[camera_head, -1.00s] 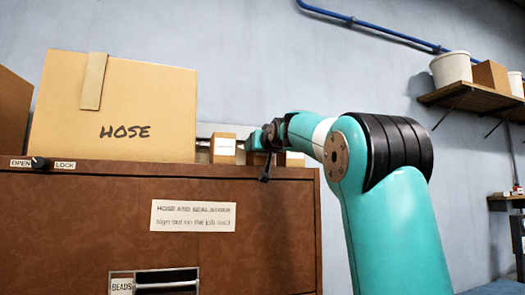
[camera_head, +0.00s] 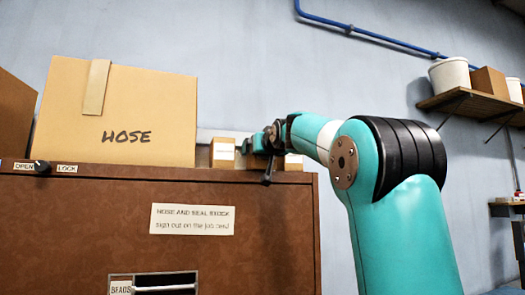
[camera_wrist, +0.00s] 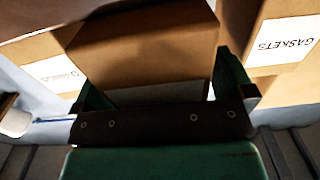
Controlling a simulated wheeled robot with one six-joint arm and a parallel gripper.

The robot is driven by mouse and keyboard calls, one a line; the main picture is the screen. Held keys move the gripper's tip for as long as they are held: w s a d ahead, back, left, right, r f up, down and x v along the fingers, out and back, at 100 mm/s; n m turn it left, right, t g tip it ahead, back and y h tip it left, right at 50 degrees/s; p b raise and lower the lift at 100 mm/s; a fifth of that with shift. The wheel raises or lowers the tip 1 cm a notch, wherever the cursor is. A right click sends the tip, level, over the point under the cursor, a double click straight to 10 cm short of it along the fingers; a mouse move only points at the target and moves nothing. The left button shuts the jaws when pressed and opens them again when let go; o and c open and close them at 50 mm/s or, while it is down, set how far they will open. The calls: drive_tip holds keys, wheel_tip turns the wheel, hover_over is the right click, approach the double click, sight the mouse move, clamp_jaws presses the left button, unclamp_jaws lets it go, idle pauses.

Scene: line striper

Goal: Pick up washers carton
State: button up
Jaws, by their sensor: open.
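A brown carton (camera_wrist: 145,45) stands between the two green fingers of my open gripper (camera_wrist: 158,72) in the wrist view, one finger on each side. A pale label strip on it shows above the gripper's dark bar, but no writing is readable, so I cannot confirm that it is the washers carton. Whether the fingers touch it is unclear. In the head view my gripper (camera_head: 266,145) is at the cabinet top, in front of a small carton (camera_head: 246,160) that it mostly hides.
A carton marked GASKETS (camera_wrist: 286,45) stands close on the right in the wrist view, and another labelled carton (camera_wrist: 45,80) on the left. The large HOSE box (camera_head: 120,110) stands left on the brown cabinet (camera_head: 90,225). A wall shelf (camera_head: 470,104) is at right.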

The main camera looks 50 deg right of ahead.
drive_tip(key=b+v, duration=0.8)
drive_tip(key=v, duration=0.9)
drive_tip(key=shift+s, duration=0.2)
drive_tip(key=shift+f, duration=0.1)
